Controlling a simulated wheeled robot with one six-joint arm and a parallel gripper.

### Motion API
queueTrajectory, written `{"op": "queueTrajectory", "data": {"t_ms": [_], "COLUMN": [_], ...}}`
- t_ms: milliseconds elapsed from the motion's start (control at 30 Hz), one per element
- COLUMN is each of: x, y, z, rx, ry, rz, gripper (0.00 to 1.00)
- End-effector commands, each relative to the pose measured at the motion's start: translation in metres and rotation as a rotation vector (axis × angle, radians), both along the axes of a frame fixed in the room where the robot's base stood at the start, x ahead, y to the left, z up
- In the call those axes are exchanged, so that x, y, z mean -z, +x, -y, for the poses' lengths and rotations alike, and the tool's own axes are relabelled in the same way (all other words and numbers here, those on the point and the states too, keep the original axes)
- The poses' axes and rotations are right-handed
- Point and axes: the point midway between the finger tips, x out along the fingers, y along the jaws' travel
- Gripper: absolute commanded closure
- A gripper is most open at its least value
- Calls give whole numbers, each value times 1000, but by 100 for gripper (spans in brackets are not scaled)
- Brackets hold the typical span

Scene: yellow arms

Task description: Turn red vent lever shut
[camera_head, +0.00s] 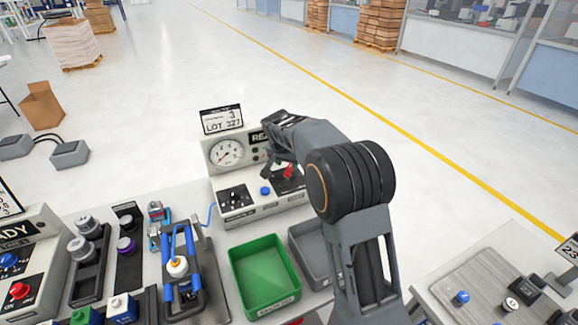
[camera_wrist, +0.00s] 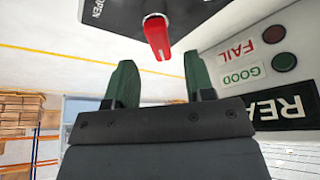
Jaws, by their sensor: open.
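The red vent lever (camera_head: 289,172) sits on the dark plate on the right side of the grey test unit (camera_head: 238,214). In the wrist view the red lever (camera_wrist: 157,38) stands just ahead of the fingertips, roughly in line with the gap between them. The word OPEN is printed on the plate beside it. My gripper (camera_wrist: 160,70) is open, with its two green fingers apart and nothing between them. In the head view my arm reaches over the unit's right side, and my gripper (camera_head: 279,166) is partly hidden by the wrist.
The unit carries a pressure gauge (camera_head: 226,152), a blue button (camera_head: 265,190) and a LOT sign (camera_head: 221,120). FAIL and GOOD lamps (camera_wrist: 273,34) are near my right finger. A green bin (camera_head: 264,277) and a grey bin (camera_head: 305,246) stand in front. A clamp fixture (camera_head: 181,270) is to the left.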

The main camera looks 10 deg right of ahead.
Motion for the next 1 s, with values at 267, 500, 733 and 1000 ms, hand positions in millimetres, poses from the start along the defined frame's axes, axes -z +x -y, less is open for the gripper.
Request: {"op": "queueTrajectory", "data": {"t_ms": [267, 500, 733, 1000], "x": [27, 33, 33, 33], "y": [9, 11, 11, 11], "z": [7, 8, 8, 8], "rx": [1, 0, 0, 0], "ry": [1, 1, 1, 1], "rz": [-1, 1, 1, 1], "gripper": [51, 51, 54, 80]}}
